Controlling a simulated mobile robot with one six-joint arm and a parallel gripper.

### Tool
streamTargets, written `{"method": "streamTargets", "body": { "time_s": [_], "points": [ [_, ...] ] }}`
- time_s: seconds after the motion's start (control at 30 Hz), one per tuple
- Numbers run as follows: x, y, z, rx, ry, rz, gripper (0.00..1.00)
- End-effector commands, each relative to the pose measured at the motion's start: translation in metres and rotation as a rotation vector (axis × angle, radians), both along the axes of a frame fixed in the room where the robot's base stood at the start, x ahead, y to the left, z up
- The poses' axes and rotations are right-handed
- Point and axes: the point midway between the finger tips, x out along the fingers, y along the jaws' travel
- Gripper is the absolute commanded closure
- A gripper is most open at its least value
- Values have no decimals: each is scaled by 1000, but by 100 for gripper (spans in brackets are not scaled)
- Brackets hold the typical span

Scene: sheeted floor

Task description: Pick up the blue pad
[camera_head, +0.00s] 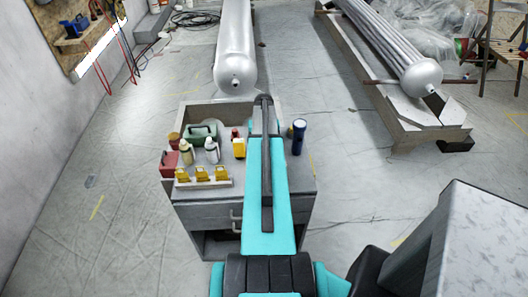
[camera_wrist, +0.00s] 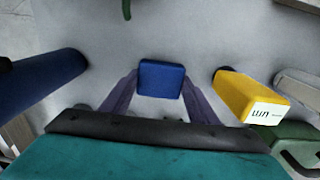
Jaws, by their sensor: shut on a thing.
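The blue pad (camera_wrist: 161,79) is a small rounded dark blue block in the middle of the wrist view. My gripper (camera_wrist: 158,88) has its two dark fingers on either side of the pad and is shut on it. Grey surface shows around the pad; I cannot tell whether it still touches that surface. In the head view my teal arm reaches over the grey workbench (camera_head: 193,208) and hides the pad and the fingertips.
A dark blue cylinder (camera_wrist: 40,82), a torch in the head view (camera_head: 298,136), stands right of my arm there. A yellow box (camera_wrist: 248,97) is close by on the other side. Bottles (camera_head: 212,150), a green case (camera_head: 201,133) and yellow items (camera_head: 202,174) crowd the bench's left.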

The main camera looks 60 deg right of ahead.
Motion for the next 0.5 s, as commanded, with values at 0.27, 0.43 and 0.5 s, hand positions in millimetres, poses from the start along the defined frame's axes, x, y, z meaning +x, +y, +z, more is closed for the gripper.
{"method": "streamTargets", "body": {
  "time_s": [0.27,0.43,0.5],
  "points": [
    [0,0,1,0,0,0,68],
    [0,0,6,-1,-1,0,68],
    [0,0,11,-2,-1,0,68]
  ]
}}
